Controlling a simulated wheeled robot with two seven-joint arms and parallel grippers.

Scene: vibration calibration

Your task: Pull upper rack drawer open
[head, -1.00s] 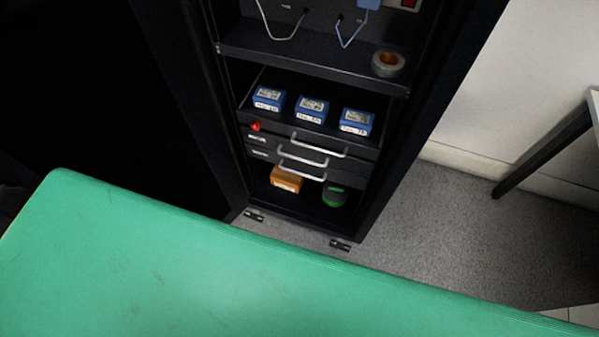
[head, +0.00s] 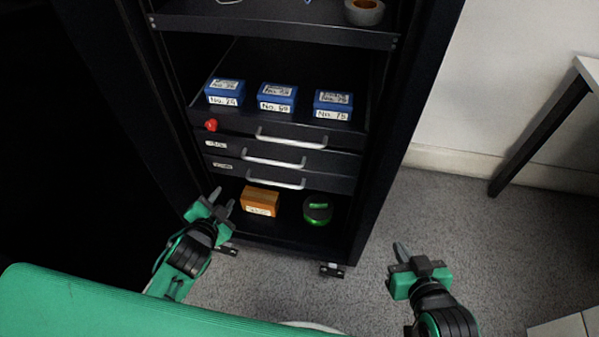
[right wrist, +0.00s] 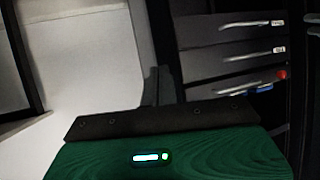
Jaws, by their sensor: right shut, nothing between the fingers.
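The dark rack has a stack of three drawer fronts with silver bar handles. The upper drawer front (head: 340,138) has its handle (head: 290,140) just below several blue boxes. The middle (head: 273,161) and lower (head: 275,183) handles sit beneath it. In the right wrist view the fronts appear upside down, with the upper front (right wrist: 222,88) lowest in the picture. My left gripper (head: 222,200) is open and empty, below and left of the drawers. My right gripper (head: 399,252) is shut and empty, right of the rack above the floor; its fingers also show in the right wrist view (right wrist: 158,86).
Blue boxes (head: 277,97) stand behind the upper front, near a red knob (head: 211,125). An orange box (head: 260,200) and a green round item (head: 318,210) lie on the rack's bottom. Grey floor (head: 430,215) is clear at right.

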